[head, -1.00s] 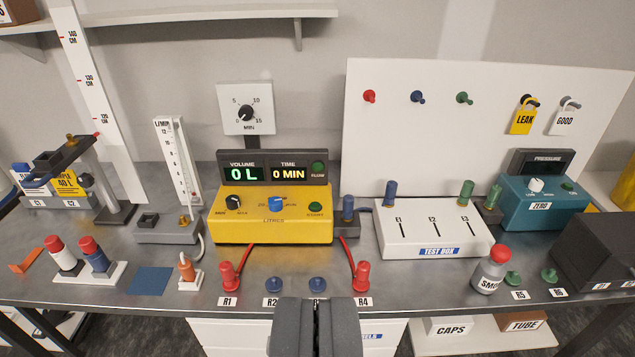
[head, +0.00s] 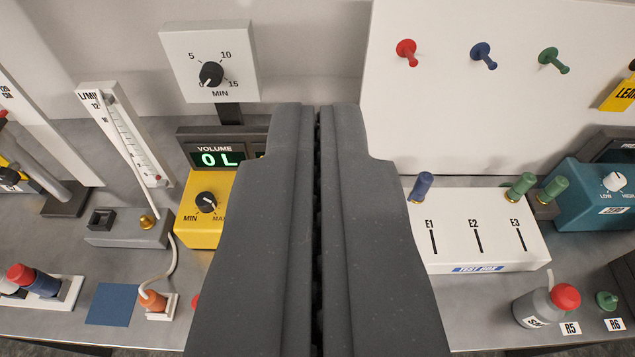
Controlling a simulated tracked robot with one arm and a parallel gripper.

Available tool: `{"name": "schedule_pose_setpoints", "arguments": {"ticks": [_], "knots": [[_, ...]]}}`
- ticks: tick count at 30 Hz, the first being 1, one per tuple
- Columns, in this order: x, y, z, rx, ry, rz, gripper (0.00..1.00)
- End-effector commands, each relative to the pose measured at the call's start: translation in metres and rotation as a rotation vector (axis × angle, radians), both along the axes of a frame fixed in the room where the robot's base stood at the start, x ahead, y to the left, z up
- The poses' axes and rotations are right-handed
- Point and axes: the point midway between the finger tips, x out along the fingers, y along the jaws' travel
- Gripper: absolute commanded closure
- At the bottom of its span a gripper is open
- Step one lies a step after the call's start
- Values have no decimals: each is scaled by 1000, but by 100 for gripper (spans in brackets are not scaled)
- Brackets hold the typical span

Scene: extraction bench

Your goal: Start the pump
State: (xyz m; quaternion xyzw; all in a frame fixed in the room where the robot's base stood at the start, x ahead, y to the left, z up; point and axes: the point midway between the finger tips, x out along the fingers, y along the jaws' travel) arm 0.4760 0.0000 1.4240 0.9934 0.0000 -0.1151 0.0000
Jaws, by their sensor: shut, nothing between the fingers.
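The yellow pump unit (head: 197,218) stands on the bench left of centre, mostly hidden behind my gripper. Its volume display (head: 221,159) reads 0 L in green. A black MIN–MAX knob (head: 206,202) shows on its front. The blue knob, the green START button and the time display are hidden now. The minute timer dial (head: 211,74) is above the pump, its pointer toward the lower left. My gripper (head: 318,110) is shut and empty, its fingers reaching up in front of the pump's right part. I cannot tell whether it touches the pump.
The white test box (head: 482,256) with slots E1 to E3 is right of my gripper. A flow meter (head: 130,138) stands left of the pump. A smoke bottle (head: 545,304) and teal pressure unit (head: 594,205) are at the right. A blue mat (head: 112,304) lies front left.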

Motion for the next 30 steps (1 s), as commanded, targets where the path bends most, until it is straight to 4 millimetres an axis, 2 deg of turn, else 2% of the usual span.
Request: {"name": "schedule_pose_setpoints", "arguments": {"ticks": [11, 14, 17, 20, 24, 30], "knots": [[1, 0, 0, 1, 0, 0, 100], [9, 0, -1, 13, 12, -2, 100], [32, -1, -8, 47, 42, -7, 100], [67, -4, -22, 103, 91, -18, 100], [120, -5, -54, 202, 169, -42, 100], [178, -4, -113, 339, 282, -91, 100]]}}
